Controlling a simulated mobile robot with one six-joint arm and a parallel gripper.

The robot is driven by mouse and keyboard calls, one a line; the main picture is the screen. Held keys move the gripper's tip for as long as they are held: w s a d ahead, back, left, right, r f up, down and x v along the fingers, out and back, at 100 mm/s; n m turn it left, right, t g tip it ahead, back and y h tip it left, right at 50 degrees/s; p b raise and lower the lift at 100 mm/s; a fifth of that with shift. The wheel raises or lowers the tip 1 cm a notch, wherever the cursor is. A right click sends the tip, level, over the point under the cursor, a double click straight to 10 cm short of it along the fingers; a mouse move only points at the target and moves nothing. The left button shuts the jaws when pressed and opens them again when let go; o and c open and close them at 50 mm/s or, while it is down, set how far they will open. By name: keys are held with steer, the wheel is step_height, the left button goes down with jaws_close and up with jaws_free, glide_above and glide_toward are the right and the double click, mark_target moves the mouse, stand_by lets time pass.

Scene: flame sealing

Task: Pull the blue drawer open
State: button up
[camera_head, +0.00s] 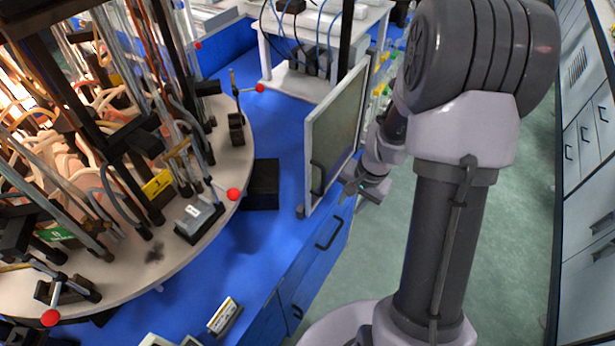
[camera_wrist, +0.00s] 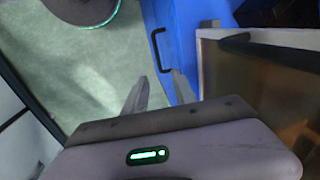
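The blue drawer (camera_head: 312,262) is in the front of the blue bench, with a black bar handle (camera_head: 330,232). Its front looks flush with the bench. In the wrist view the handle (camera_wrist: 157,50) stands out from the blue front (camera_wrist: 187,45), ahead of the fingers. My gripper (camera_head: 358,193) is above and right of the handle in the head view. In the wrist view my gripper (camera_wrist: 158,92) has its two fingers apart with nothing between them. The handle lies beyond the fingertips, apart from them as far as I can tell.
A framed panel (camera_head: 337,125) with a black handle stands upright on the bench edge, close to my gripper; it also fills the right of the wrist view (camera_wrist: 265,80). A round table (camera_head: 170,260) crowded with glassware is at left. The green floor (camera_head: 385,265) before the drawer is clear.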

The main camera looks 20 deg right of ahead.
mark_target(335, 234)
steer(key=f+b, duration=0.3)
steer(key=f, duration=0.3)
steer(key=w+a+f+b, duration=0.1)
steer(key=f+b, duration=0.2)
steer(key=f, duration=0.3)
steer(key=w+f+b, duration=0.1)
steer(key=f+b, duration=0.2)
steer(key=f, duration=0.3)
steer(key=shift+w+a+f, duration=0.1)
steer(key=shift+a+f, duration=0.05)
steer(key=shift+a, duration=0.15)
jaws_close()
stand_by(0.3)
